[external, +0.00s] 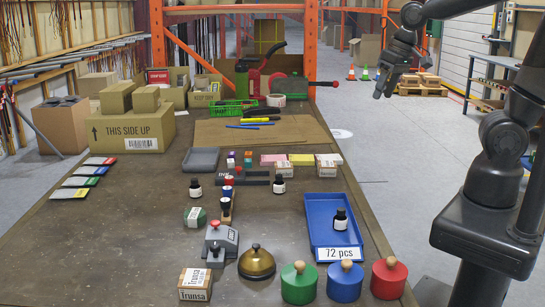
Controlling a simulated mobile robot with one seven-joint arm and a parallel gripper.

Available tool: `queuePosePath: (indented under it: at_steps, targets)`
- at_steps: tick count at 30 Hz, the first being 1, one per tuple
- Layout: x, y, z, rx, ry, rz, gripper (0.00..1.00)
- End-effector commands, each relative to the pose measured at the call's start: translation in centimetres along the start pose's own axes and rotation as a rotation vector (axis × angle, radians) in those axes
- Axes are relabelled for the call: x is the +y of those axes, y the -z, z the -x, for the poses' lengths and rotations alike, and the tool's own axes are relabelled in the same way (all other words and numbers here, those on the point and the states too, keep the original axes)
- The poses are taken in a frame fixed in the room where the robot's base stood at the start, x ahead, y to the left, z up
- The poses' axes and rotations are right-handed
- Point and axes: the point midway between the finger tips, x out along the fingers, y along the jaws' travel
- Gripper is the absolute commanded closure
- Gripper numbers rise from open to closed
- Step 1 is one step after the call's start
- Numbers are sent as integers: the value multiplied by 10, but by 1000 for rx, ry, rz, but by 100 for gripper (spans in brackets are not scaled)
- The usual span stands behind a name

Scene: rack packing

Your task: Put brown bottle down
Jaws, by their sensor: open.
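Three small dark bottles with white labels and black caps are in view; I cannot tell their exact colour. One bottle (341,222) stands upright in the blue tray (318,212), toward its front right. A second bottle (279,185) stands on the table (145,215) left of the tray. A third bottle (195,190) stands farther left. My gripper (382,91) is raised at the upper right, apart from all three bottles and beyond the table's right edge in the picture. It is open, and I see nothing between its fingers.
A brass bell (257,263), a grey stamping device (220,245) and green, blue and red (389,278) knobbed pots stand in front. Stamps (227,205) stand mid-table. Cartons (130,131) fill the back left. The table's left front is clear.

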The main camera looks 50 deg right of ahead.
Motion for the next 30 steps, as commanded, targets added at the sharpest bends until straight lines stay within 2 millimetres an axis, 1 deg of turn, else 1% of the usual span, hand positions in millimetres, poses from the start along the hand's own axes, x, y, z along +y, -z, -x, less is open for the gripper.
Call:
queuePosePath:
  at_steps: [1, 3, 6, 9, 12, 17, 26, 29, 30]
  targets:
    - [20, -4, 12, 37, -6, -10, 47]
    - [44, -11, 26, 78, -19, -5, 47]
    - [72, -24, 41, 131, -44, 3, 47]
    - [92, -37, 52, 172, -70, 11, 47]
    - [105, -47, 58, 198, -91, 19, 47]
    - [112, -54, 62, 213, -107, 26, 47]
    - [112, -54, 62, 213, -107, 27, 47]
    - [112, -54, 62, 213, -107, 27, 42]
    - [112, -54, 62, 213, -107, 27, 42]
